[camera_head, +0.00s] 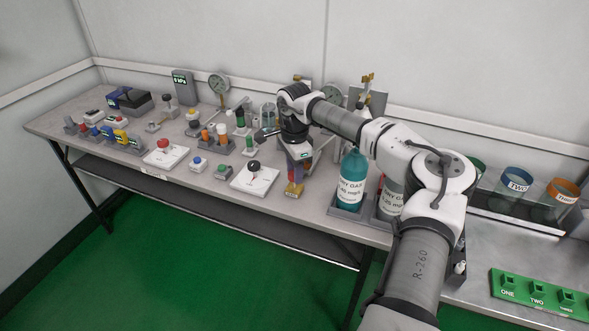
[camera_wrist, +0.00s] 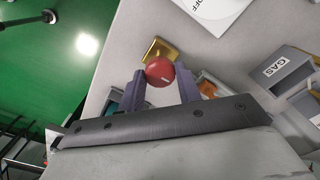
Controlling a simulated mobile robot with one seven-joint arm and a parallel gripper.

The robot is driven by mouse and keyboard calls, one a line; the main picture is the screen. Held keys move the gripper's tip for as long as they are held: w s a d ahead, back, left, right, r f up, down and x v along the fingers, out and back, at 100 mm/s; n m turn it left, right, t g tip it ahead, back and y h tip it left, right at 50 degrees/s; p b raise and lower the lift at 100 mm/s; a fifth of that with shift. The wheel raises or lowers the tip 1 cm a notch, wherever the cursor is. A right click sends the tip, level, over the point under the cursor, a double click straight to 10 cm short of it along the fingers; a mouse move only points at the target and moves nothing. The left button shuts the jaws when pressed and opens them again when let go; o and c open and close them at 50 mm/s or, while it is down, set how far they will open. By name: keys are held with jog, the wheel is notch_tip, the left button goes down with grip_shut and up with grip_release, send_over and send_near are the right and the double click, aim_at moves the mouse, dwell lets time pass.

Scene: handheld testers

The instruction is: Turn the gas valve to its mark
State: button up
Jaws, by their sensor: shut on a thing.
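The gas valve shows in the wrist view as a round red knob (camera_wrist: 159,72) with a short white line on its face. A brass-coloured body (camera_wrist: 163,48) shows beside the knob. My gripper (camera_wrist: 160,74) has one dark finger on each side of the knob and is shut on it. In the head view my gripper (camera_head: 296,176) points down near the table's front edge, above the brass-coloured base (camera_head: 293,190). There the knob is mostly hidden by the fingers. I cannot make out the target mark in either view.
A white plate with a black knob (camera_head: 254,165) lies just left of my gripper. A teal gas bottle (camera_head: 351,175) stands close on the right. A grey box labelled GAS (camera_wrist: 277,67) shows in the wrist view. Several testers crowd the table's left part.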

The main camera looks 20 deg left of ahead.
jog(key=o, duration=1)
notch_tip(320, 180, up, 14)
jog(key=b, duration=0.1)
jog(key=shift+b, duration=0.3)
jog(key=shift+f, duration=0.1)
